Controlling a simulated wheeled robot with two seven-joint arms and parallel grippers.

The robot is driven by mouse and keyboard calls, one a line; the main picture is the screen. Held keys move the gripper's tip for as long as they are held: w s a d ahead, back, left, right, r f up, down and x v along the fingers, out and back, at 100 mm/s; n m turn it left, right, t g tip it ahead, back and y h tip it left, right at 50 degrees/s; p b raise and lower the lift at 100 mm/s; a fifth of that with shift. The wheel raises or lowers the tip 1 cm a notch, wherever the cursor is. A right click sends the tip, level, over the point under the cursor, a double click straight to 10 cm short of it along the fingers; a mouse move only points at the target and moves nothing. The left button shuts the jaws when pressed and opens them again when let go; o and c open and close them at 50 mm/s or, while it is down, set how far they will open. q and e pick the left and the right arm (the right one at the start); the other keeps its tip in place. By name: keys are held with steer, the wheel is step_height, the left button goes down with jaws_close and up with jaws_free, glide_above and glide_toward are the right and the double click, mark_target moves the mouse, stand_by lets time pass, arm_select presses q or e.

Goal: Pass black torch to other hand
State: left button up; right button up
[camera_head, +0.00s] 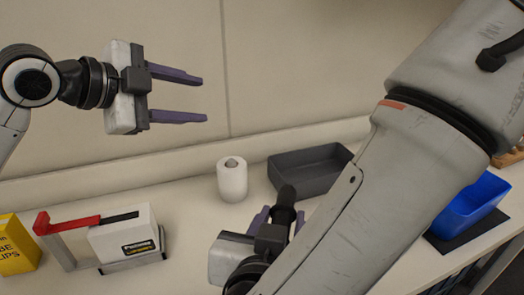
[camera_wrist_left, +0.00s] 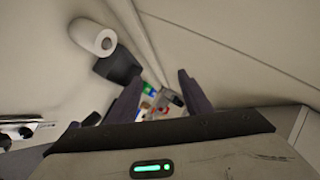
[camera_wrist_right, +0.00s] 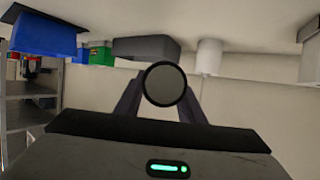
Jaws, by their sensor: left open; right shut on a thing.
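The black torch (camera_head: 286,200) is in my right gripper (camera_head: 282,216), low in the middle of the head view. In the right wrist view the torch (camera_wrist_right: 165,84) shows end-on as a round dark disc between the two purple fingers. My right gripper is shut on it, and my right forearm hides part of the area beside it. My left gripper (camera_head: 204,98) is open and empty, raised at the upper left in front of the wall. It is well apart from the torch. Its spread fingers (camera_wrist_left: 155,100) show in the left wrist view.
A white paper roll (camera_head: 232,180) and a dark grey bin (camera_head: 300,168) stand at the back of the bench. A blue bin (camera_head: 470,205) is at the right. A white box device with a red lever (camera_head: 122,238) and a yellow box (camera_head: 16,246) are at the left.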

arm_select(q)
steer(key=s+d+m+g, duration=0.4)
steer(key=s+d+m, duration=0.1)
steer(key=d+m, duration=0.25)
steer(key=m+g+y, duration=0.3)
steer(key=m+y, duration=0.1)
steer(key=m, duration=0.7)
glide_toward(290, 195)
steer(key=shift+n, duration=0.25)
steer(key=x, duration=0.9)
steer(key=shift+f, duration=0.3)
steer(key=shift+c, duration=0.5)
steer(key=shift+d, duration=0.15)
jaws_close()
steer(key=shift+r, duration=0.1)
arm_select(e)
steer(key=o, duration=1.2)
steer(key=shift+c, duration=0.2)
steer(key=shift+s, duration=0.1)
